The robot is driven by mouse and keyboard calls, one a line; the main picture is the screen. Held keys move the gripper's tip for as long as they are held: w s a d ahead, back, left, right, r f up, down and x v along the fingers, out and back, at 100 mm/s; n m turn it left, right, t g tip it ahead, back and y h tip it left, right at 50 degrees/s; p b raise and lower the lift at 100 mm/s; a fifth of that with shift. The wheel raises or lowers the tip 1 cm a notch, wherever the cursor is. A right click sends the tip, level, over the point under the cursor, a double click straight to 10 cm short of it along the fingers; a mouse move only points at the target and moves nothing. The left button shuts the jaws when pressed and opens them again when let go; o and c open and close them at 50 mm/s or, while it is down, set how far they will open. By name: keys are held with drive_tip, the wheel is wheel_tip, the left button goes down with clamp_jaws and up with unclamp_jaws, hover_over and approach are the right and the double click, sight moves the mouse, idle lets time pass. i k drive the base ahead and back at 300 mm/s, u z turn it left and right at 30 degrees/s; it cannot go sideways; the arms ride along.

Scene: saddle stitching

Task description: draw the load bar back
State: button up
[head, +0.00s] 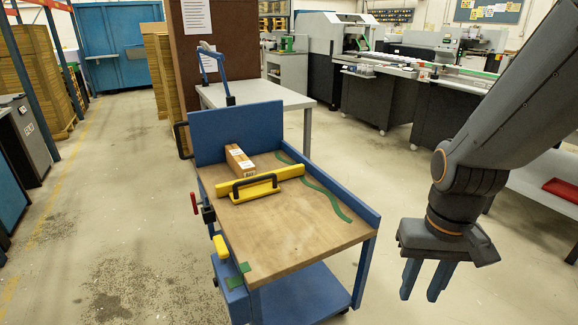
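The load bar (283,178) is a yellow bar lying across the wooden top of a blue cart (300,238). It has a black handle (254,184) on its near face, toward the left. A brown cardboard box (240,160) with white labels sits behind the bar, near the cart's blue back panel. The bar seems close against the box, but I cannot tell whether they touch. My gripper (428,282) hangs to the right of the cart, apart from the bar, with its two blue fingers pointing down. A gap shows between the fingers and nothing is held.
A red-handled clamp (197,204) and a yellow lever (220,246) are on the cart's left side. Green strips lie on its top, whose front half is bare. A grey table (268,98) stands behind. A table with a red item (562,189) is at right.

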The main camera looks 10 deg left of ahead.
sight(256, 186)
drive_tip(key=z, duration=0.05)
drive_tip(key=i, duration=0.7)
drive_tip(key=u, duration=0.7)
drive_tip(key=i, duration=0.6)
drive_tip(key=u, duration=0.5)
